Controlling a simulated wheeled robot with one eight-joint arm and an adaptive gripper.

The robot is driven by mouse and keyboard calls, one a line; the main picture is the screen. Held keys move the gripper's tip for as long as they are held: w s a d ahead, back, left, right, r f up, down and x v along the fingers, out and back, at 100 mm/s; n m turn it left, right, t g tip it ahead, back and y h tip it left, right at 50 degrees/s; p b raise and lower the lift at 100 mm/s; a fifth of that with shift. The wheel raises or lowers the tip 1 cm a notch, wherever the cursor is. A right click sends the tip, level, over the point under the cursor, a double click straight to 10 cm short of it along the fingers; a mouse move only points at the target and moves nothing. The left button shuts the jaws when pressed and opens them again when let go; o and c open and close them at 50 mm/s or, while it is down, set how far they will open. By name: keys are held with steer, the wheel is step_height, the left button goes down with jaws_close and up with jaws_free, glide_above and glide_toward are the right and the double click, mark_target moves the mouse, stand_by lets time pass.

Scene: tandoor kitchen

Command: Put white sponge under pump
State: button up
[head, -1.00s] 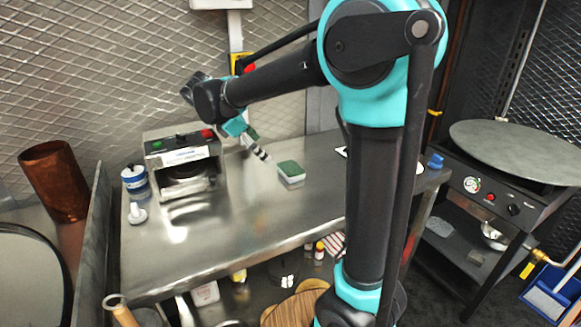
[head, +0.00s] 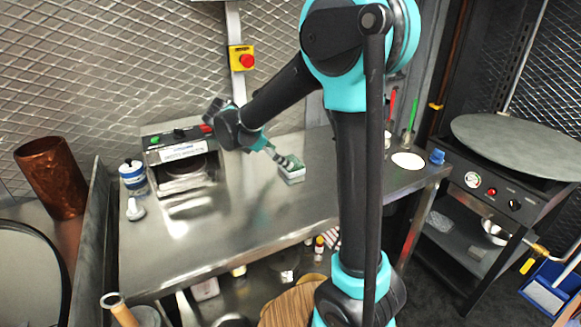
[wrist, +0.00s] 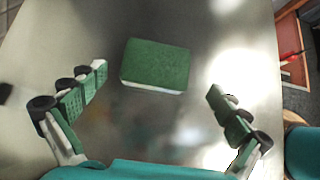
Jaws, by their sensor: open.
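The sponge (head: 292,178), white below with a green top, lies flat on the steel table. It also shows in the wrist view (wrist: 156,65), between and slightly beyond the finger ends. My gripper (head: 284,160) is open and empty above the sponge, and partly covers it in the head view. In the wrist view its two fingers (wrist: 160,84) are spread wide, one on each side of the sponge, with gaps on both sides. A small white item (head: 136,210), possibly the pump, stands at the table's left edge; I cannot tell for sure.
A blue-and-white container (head: 133,178) stands beside a metal appliance (head: 182,160) at the table's back left. The steel table (head: 220,240) is clear in front of the sponge. A white disc (head: 408,160) and a blue item (head: 437,157) are at the right end.

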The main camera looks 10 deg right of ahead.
steer(key=shift+x, duration=2.75)
steer(key=shift+w, duration=0.2)
steer(key=c, duration=0.7)
steer(key=shift+r, duration=0.15)
steer(key=shift+c, duration=0.2)
step_height(320, 180, up, 20)
